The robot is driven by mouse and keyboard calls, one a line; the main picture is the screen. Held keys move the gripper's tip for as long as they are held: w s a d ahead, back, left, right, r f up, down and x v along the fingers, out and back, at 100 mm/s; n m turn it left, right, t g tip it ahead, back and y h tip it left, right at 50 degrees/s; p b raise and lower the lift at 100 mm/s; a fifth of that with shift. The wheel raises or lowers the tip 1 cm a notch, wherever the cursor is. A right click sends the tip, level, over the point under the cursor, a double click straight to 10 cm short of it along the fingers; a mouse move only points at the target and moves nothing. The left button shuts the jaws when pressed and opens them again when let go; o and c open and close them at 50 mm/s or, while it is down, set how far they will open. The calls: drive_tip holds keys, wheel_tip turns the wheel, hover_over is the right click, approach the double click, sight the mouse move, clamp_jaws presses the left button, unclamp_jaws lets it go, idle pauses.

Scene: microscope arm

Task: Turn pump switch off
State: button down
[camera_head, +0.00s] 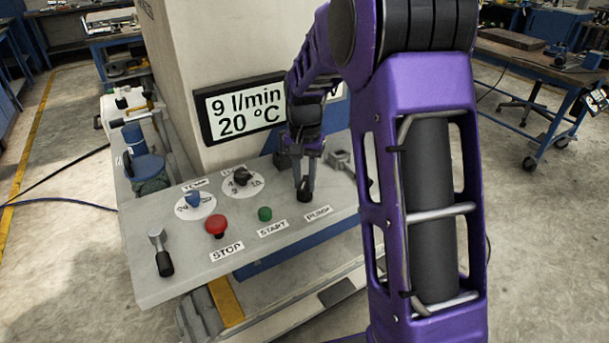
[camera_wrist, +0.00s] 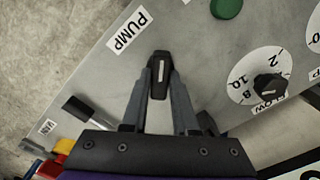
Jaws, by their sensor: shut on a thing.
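The pump switch is a small black knob with a white line, on the grey panel beside the PUMP label. It shows in the wrist view (camera_wrist: 159,66) and in the head view (camera_head: 305,196). In the wrist view its white line runs nearly straight up the picture. My gripper (camera_head: 304,182) reaches down to the panel and is shut on the switch. In the wrist view the two grey fingers (camera_wrist: 159,88) lie one on each side of the knob. The PUMP label (camera_wrist: 130,29) is clear of the fingers, and it also shows in the head view (camera_head: 318,213).
The panel (camera_head: 190,262) also carries a green START button (camera_head: 265,214), a red STOP button (camera_head: 215,225), a blue knob (camera_head: 193,200), a black FLOW dial (camera_wrist: 270,86) and a lever (camera_head: 161,252). A display (camera_head: 240,107) above reads 9 l/min, 20 °C.

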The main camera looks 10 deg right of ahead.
sight(304, 182)
drive_tip(key=n+p, duration=0.1)
drive_tip(key=n, duration=0.3)
drive_tip(key=shift+r+n, duration=0.1)
drive_tip(key=shift+n, duration=0.2)
drive_tip(key=shift+n+p, duration=0.75)
drive_tip(key=shift+n, duration=1.55)
drive_tip(key=c, duration=0.7)
unclamp_jaws()
wheel_tip(304, 182, up, 17)
drive_tip(key=shift+r+p, duration=0.15)
drive_tip(key=shift+p, duration=0.7)
